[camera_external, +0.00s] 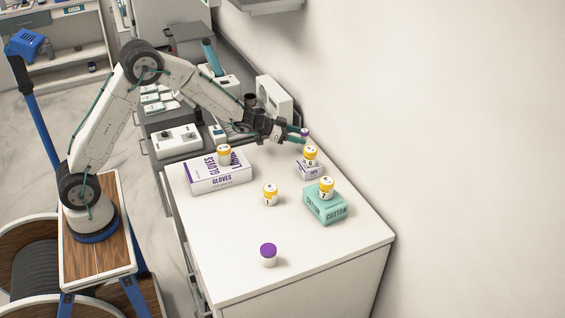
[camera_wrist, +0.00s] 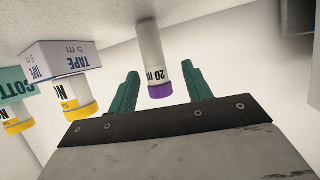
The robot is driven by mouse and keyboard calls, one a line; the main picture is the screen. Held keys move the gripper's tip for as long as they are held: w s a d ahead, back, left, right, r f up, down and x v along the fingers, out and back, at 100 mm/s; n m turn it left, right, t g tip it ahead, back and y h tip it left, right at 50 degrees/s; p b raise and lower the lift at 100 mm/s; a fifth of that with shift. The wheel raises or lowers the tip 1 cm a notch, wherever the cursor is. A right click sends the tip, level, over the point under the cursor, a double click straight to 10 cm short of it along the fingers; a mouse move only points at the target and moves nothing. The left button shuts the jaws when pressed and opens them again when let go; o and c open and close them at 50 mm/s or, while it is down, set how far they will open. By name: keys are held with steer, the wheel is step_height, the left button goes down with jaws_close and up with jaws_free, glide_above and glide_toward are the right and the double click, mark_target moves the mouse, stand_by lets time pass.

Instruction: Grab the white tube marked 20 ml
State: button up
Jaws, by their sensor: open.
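The white tube marked 20 m, its last letters cut off by its curve, has a purple cap and stands in the wrist view (camera_wrist: 151,45). This view is upside down, so the cap points down in it. In the external view only the purple cap (camera_external: 304,131) shows clearly, at the far right of the counter by the wall; the fingers hide most of the body. My gripper (camera_external: 299,136) is open at the tube. In the wrist view its two green fingers (camera_wrist: 161,75) stand on either side of the tube, with gaps visible.
A tape box (camera_external: 309,170) bearing a yellow-capped jar (camera_external: 310,155) is close to the gripper. Other jars stand on the gloves box (camera_external: 222,178), on the cotton box (camera_external: 326,207) and on the bare counter (camera_external: 270,195). A purple-capped jar (camera_external: 268,255) stands near the front.

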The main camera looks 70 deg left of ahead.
steer(key=x, duration=0.4)
steer(key=shift+w+d+f, duration=0.2)
steer(key=shift+w+d, duration=0.1)
steer(key=c, duration=1)
steer(key=shift+r, duration=0.1)
steer(key=shift+c, duration=0.2)
